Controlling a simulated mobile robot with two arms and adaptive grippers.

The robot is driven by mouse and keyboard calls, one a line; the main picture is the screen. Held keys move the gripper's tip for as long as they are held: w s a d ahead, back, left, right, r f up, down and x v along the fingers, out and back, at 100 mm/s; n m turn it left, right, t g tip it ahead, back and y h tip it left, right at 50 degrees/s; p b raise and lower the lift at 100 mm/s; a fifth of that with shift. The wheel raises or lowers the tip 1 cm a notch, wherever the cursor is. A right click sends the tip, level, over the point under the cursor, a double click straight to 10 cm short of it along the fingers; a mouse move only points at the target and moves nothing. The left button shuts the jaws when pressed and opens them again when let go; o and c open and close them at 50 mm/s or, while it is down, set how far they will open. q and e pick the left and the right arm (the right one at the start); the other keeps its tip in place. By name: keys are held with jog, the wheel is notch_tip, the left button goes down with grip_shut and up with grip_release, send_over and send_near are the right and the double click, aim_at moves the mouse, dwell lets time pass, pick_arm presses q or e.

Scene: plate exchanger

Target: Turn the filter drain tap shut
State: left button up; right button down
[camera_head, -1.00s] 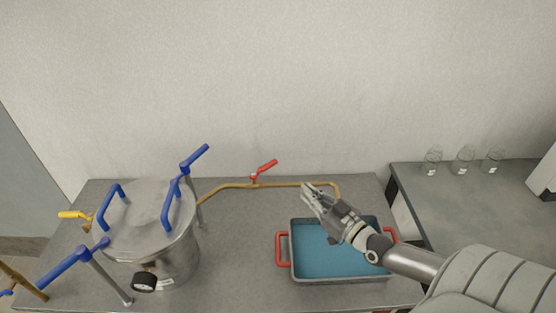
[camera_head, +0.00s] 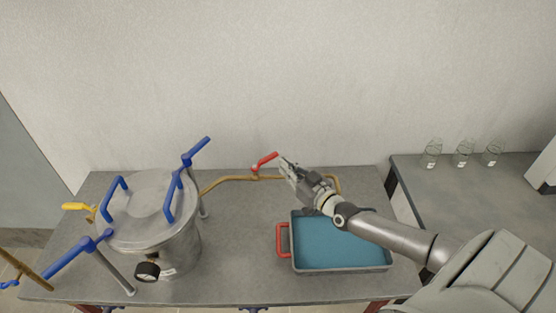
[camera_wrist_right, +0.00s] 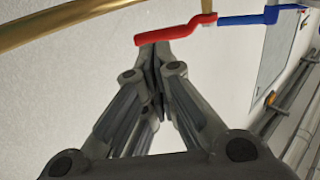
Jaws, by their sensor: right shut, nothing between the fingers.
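The drain tap's red lever (camera_head: 265,160) sits on a brass pipe (camera_head: 232,179) that runs from the steel filter vessel (camera_head: 152,222) toward the blue-filled tray. The lever slants up to the right, across the pipe's line. My right gripper (camera_head: 284,162) is shut and empty, its tips close to the right of the lever's free end. In the right wrist view the red lever (camera_wrist_right: 176,32) lies just beyond the shut fingertips (camera_wrist_right: 154,47); I cannot tell whether they touch. The brass pipe (camera_wrist_right: 60,25) crosses the upper left there. My left gripper is not in view.
A grey tray (camera_head: 340,269) with red handles and blue liquid stands below my right arm. The vessel carries blue clamp handles (camera_head: 173,195) and a yellow lever (camera_head: 76,207). Glass jars (camera_head: 464,154) stand on the right bench. The wall is close behind the pipe.

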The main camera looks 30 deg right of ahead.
aim_at(275, 155)
jog(key=shift+w+a, duration=0.15)
jog(key=shift+w, duration=0.9)
jog(key=shift+w+a, duration=0.1)
jog(key=shift+w, duration=0.95)
jog(key=shift+w+d, duration=0.2)
jog(key=shift+w, duration=0.2)
jog(key=shift+w+d+b, duration=0.25)
jog(key=shift+w+b, duration=0.65)
jog(key=shift+w, duration=0.2)
jog(key=shift+w+a+b, duration=0.2)
jog(key=shift+w+b, duration=0.3)
jog(key=shift+w, duration=0.35)
jog(key=shift+w+a+b, duration=0.2)
jog(key=shift+w+b, duration=0.3)
jog(key=shift+w, duration=0.3)
jog(key=shift+w+a, duration=0.1)
